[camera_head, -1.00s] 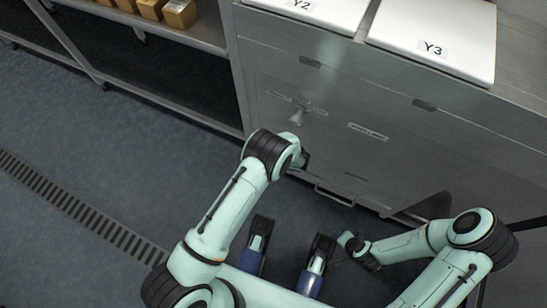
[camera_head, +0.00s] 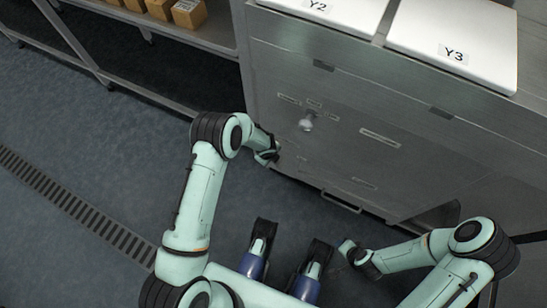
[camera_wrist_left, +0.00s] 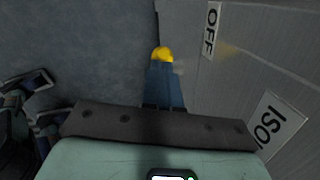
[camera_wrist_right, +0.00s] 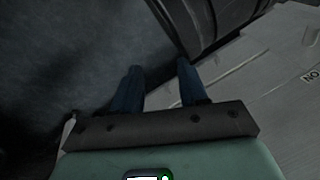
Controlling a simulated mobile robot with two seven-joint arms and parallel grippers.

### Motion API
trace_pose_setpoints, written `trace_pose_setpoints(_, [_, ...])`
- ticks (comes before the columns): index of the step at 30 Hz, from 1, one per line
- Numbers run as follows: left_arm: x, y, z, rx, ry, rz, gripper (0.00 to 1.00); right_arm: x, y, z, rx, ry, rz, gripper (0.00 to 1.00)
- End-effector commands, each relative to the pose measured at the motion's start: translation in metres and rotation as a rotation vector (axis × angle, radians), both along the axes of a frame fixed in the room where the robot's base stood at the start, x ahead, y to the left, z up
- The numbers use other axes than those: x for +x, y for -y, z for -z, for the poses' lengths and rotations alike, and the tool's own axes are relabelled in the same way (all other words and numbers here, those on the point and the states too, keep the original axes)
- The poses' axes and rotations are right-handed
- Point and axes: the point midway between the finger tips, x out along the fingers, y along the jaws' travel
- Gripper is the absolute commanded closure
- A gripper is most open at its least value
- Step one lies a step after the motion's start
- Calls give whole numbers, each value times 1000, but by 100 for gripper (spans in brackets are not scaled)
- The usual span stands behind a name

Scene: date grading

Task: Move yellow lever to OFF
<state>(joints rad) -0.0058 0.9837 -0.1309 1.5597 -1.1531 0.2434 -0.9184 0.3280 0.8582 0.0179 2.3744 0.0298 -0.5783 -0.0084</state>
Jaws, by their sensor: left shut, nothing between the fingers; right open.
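A yellow rounded end (camera_wrist_left: 162,54), apparently the yellow lever, shows just beyond my left fingertips in the left wrist view. The fingers hide the rest of it, and I cannot tell whether they touch it. My left gripper (camera_wrist_left: 163,66) is shut and empty, close to the cabinet panel. An OFF label (camera_wrist_left: 211,30) is on the panel, ahead and to the right of the yellow end. In the head view my left arm hides the lever. My right gripper (camera_wrist_right: 158,72) is open and empty, low in front of the cabinet.
The steel cabinet front (camera_head: 400,160) carries a pale knob (camera_head: 307,123) and several label plates. White lids marked Y2 (camera_head: 335,10) and Y3 (camera_head: 455,45) lie on top. A label reading ISO (camera_wrist_left: 275,125) is nearer in the left wrist view. Floor (camera_head: 110,150) to the left is clear.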

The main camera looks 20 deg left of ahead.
Motion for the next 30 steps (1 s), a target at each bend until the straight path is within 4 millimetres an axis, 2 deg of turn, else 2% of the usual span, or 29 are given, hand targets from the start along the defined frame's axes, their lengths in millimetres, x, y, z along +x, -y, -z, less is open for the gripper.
trace_pose_setpoints(9, [1, -9, 4, 0, 0, -1, 100, -11, 2, 10, 1, -36, 3, 57])
trace_pose_setpoints(23, [1, -9, 4, 1, 0, -1, 100, -12, 2, 10, 2, -39, 2, 57])
trace_pose_setpoints(27, [1, -8, 1, 0, 1, -1, 100, -10, 2, 8, 2, -33, 2, 57])
trace_pose_setpoints(30, [1, -3, -9, -1, 2, -1, 100, -2, 1, -1, -1, -5, 1, 57])
